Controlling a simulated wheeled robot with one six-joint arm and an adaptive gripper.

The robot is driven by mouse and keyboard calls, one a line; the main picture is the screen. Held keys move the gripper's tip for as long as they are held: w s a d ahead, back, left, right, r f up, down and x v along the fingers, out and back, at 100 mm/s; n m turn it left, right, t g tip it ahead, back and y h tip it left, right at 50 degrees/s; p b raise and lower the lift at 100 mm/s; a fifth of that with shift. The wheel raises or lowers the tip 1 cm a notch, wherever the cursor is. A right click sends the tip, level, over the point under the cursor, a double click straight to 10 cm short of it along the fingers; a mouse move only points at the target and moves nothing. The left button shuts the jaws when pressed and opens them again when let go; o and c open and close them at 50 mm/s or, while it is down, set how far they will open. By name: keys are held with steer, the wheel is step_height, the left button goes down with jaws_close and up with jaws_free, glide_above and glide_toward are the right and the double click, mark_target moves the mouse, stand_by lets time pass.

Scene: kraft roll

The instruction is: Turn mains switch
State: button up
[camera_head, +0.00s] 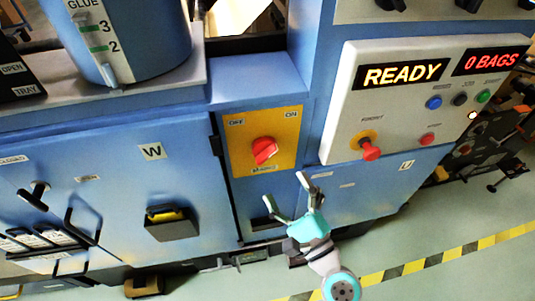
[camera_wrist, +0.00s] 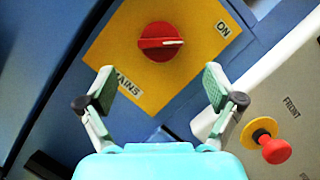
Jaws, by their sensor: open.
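The mains switch is a red rotary knob (camera_head: 264,150) on a yellow plate (camera_head: 290,125) marked OFF at upper left, ON at upper right and MAINS below. In the wrist view the red knob (camera_wrist: 160,42) lies beyond my fingertips, near the top centre. Its white mark extends to the right, roughly toward the ON label (camera_wrist: 223,29). OFF is out of that view. My gripper (camera_head: 286,190) is open and empty, below and right of the knob in the head view. In the wrist view its fingers (camera_wrist: 158,75) are spread wide, apart from the knob.
A pale control panel (camera_head: 345,120) with a READY display and several buttons projects right of the plate. Its red mushroom button (camera_wrist: 275,150) is near my right finger in the wrist view. Blue cabinet doors (camera_head: 110,190) with handles stand left. Striped tape (camera_head: 440,255) crosses open floor.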

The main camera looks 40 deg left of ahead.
mark_target(267, 158)
steer(key=x, duration=0.9)
steer(key=shift+f, duration=0.1)
steer(key=c, duration=1.1)
steer(key=shift+c, duration=0.2)
